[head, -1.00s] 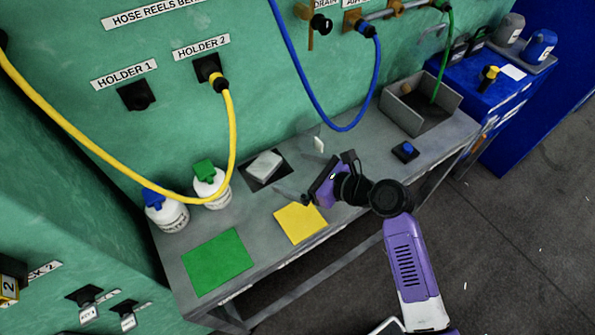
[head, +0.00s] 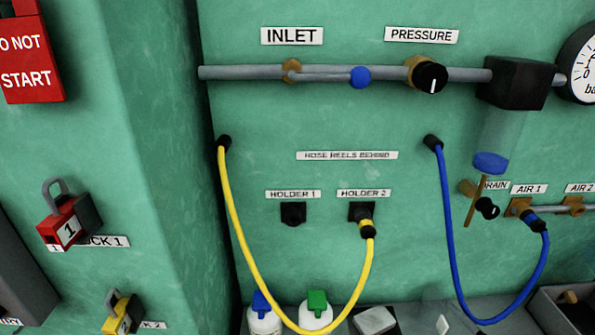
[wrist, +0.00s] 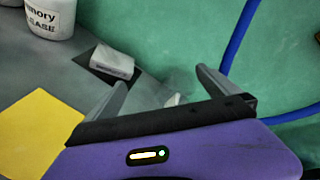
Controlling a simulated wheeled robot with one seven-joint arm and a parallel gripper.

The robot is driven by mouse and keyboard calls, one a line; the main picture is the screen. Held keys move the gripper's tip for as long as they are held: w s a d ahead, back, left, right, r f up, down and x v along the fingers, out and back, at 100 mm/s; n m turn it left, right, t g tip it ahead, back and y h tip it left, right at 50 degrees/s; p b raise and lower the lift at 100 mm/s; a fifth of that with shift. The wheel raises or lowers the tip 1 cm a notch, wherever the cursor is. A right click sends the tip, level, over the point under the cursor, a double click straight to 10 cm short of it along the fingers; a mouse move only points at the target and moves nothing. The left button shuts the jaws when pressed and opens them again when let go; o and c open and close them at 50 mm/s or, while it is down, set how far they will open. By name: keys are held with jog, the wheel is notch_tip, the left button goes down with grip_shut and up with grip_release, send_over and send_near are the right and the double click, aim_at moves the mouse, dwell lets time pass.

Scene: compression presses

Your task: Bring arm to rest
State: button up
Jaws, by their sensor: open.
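My gripper (wrist: 152,92) shows in the wrist view with its two grey fingers spread apart and nothing held between them. It is above the grey bench (wrist: 60,75), with the yellow square (wrist: 35,130) to its lower left. A pale block (wrist: 112,62) on a dark patch lies beyond the left finger. A small pale piece (wrist: 172,100) shows between the fingers, partly hidden by the gripper body. My arm and gripper are out of the head view.
The yellow hose (head: 240,250) hangs in a loop to holder 2 (head: 362,212); holder 1 (head: 293,214) is empty. The blue hose (head: 446,230) loops down near the bench and passes right of my gripper in the wrist view. Two white bottles (head: 316,319) stand at the wall.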

jog(key=s+a+r+n, duration=0.2)
jog(key=s+a+n, duration=0.1)
jog(key=s+n, duration=0.5)
jog(key=s+a+r+n+h, duration=0.1)
jog(key=s+a+r+n, duration=0.1)
jog(key=s+n, duration=0.6)
jog(key=s+a+r+n, duration=0.3)
jog(key=s+n, duration=0.6)
jog(key=s, duration=0.9)
jog(key=shift+s+a+h, duration=0.3)
jog(key=shift+a, duration=0.55)
